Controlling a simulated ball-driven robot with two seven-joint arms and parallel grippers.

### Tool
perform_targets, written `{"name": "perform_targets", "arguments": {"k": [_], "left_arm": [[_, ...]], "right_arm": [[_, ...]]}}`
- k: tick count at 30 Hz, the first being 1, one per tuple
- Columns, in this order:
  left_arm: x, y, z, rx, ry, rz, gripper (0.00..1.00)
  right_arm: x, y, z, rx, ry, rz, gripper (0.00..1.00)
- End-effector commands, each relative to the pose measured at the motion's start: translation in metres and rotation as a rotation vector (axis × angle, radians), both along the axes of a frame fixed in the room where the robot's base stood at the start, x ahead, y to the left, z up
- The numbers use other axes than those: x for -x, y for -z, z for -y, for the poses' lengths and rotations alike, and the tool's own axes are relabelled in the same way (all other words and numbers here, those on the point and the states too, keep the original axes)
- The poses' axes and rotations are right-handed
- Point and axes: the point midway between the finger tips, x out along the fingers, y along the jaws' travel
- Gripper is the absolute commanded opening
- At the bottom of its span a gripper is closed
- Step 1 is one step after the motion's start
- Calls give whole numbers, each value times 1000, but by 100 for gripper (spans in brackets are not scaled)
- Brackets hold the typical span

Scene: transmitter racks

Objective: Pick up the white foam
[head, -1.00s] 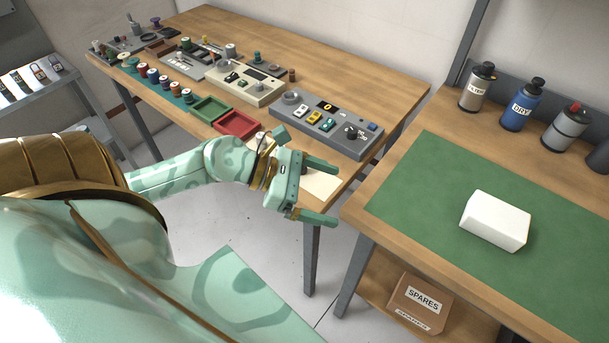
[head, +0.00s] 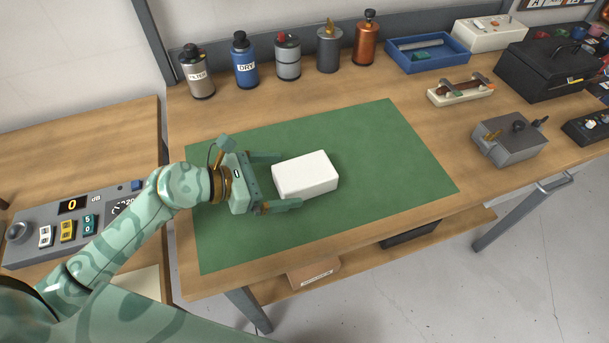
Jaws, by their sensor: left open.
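The white foam (head: 308,176) is a plain white block lying on the green mat (head: 400,160) on the wooden bench. My left gripper (head: 281,181) is at the block's left side, with its fingers pointing right toward it. The fingers are spread apart, one at the far side and one at the near side of the block's left end. They are open and hold nothing. Whether a finger touches the block cannot be told. My right gripper is not in view.
Several bottles, including a blue one (head: 245,61), stand along the bench's back edge. A blue tray (head: 427,54), a black box (head: 548,68) and a grey device (head: 510,139) stand to the right. The mat right of the foam is clear.

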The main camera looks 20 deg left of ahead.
Motion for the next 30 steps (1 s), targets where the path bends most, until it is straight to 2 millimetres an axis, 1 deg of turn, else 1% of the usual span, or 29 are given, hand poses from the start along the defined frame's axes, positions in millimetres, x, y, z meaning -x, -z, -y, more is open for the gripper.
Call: {"name": "perform_targets", "arguments": {"k": [2, 9, 12, 18, 19, 20, 21, 24, 30], "left_arm": [[-5, 2, 5, 3, -1, 0, 98], [-28, 15, 32, 4, -2, -2, 98], [-32, 18, 38, 1, -2, -1, 98], [-32, 18, 38, 0, -1, -1, 98], [-32, 18, 38, 0, -1, -1, 95], [-32, 18, 38, 0, -1, -1, 87], [-32, 18, 38, 0, -1, -1, 76], [-32, 18, 38, 0, -1, -1, 51], [-32, 18, 38, 0, -1, -1, 51]], "right_arm": [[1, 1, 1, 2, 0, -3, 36], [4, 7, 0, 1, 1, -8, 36], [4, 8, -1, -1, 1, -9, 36], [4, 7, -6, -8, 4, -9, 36], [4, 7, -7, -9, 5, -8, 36], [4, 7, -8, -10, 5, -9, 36], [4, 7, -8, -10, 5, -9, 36], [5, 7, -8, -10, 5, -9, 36], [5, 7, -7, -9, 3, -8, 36]]}}
